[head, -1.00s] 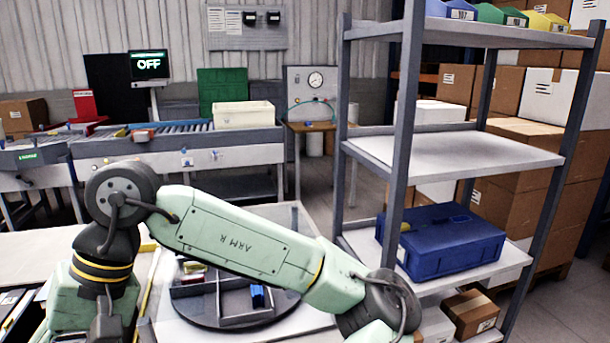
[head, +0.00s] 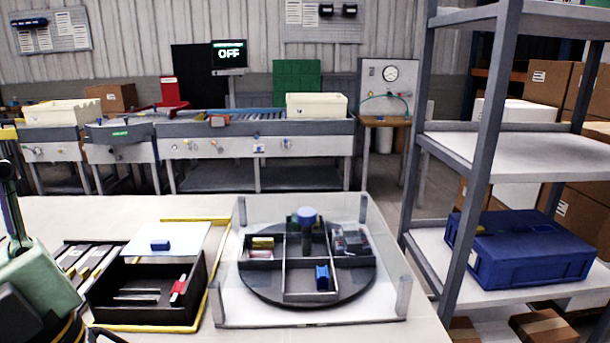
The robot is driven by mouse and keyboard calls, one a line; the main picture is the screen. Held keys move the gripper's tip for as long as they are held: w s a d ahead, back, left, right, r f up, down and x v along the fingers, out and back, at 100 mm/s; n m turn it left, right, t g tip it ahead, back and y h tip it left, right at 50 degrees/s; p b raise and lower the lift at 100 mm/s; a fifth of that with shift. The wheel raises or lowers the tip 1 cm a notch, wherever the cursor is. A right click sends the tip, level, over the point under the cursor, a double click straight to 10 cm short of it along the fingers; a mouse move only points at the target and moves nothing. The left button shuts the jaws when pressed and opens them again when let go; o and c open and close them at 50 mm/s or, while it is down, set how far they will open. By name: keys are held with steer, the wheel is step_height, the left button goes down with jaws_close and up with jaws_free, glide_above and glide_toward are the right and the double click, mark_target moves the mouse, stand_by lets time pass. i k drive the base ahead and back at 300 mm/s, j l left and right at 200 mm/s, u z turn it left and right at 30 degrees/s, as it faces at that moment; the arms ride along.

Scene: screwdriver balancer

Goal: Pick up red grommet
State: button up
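I cannot make out a red grommet for certain. A small red and white piece (head: 179,288) is at the right side of an open black box (head: 125,305), on the table. A round dark turntable (head: 307,300) with walled compartments stands to the right of the box. Its left compartment holds a yellow piece (head: 262,243) with some red below it. Its front compartment holds a blue piece (head: 322,277). A dark post with a blue top (head: 307,215) rises near its middle. My gripper is out of view; only part of my arm shows at the lower left.
Clear low panels with corner posts (head: 403,296) surround the turntable. A pale lid-like panel (head: 170,240) with a blue block (head: 160,245) sits behind the black box. A grey shelf (head: 487,140) with a blue crate (head: 525,250) stands at right. The table's back left (head: 120,210) is clear.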

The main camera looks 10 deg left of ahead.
mark_target(178, 287)
steer(key=u, duration=1.65)
steer(key=l+u, duration=0.15)
steer(key=u, duration=0.25)
steer(key=l+u, duration=0.1)
steer(key=u, duration=0.25)
steer(key=l, duration=1.75)
